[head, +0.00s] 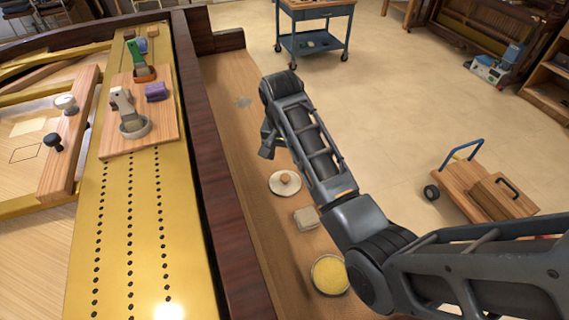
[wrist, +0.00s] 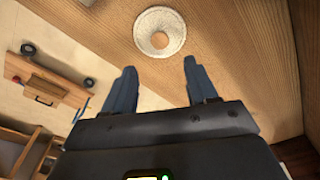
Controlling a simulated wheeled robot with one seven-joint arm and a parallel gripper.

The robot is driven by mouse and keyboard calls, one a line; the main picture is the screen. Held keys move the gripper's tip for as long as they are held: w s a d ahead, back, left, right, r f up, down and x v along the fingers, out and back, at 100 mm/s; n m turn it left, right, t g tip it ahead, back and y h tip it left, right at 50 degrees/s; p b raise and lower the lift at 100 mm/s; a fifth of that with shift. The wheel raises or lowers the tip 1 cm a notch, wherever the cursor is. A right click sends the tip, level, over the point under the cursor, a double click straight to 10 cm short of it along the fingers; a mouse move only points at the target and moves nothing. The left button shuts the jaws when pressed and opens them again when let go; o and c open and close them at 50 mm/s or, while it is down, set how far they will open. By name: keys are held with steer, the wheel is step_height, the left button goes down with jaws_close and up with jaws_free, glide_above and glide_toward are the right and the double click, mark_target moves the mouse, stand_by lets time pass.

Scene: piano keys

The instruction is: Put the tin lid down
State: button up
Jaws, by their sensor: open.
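The tin lid (head: 285,183), a pale round disc with a wooden knob, lies knob up on the wooden ledge. It also shows in the wrist view (wrist: 172,20), just beyond my fingertips and apart from them. My gripper (wrist: 158,64) is open, with nothing between its fingers. In the head view, my gripper (head: 269,146) is partly hidden by my arm and hangs over the ledge, behind the lid. A round tin with yellow contents (head: 329,275) stands open at the near end of the ledge, beside my arm.
A folded beige cloth (head: 306,218) lies between lid and tin. A dark raised rim (head: 215,165) borders the ledge on the left. Left of it, a wooden board (head: 150,85) holds brushes and a purple block. The ledge behind the lid looks mostly clear, with a grey smudge.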

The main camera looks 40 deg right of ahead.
step_height(320, 180, up, 2)
steer(key=shift+a, duration=0.1)
steer(key=shift+s, duration=0.15)
stand_by(0.5)
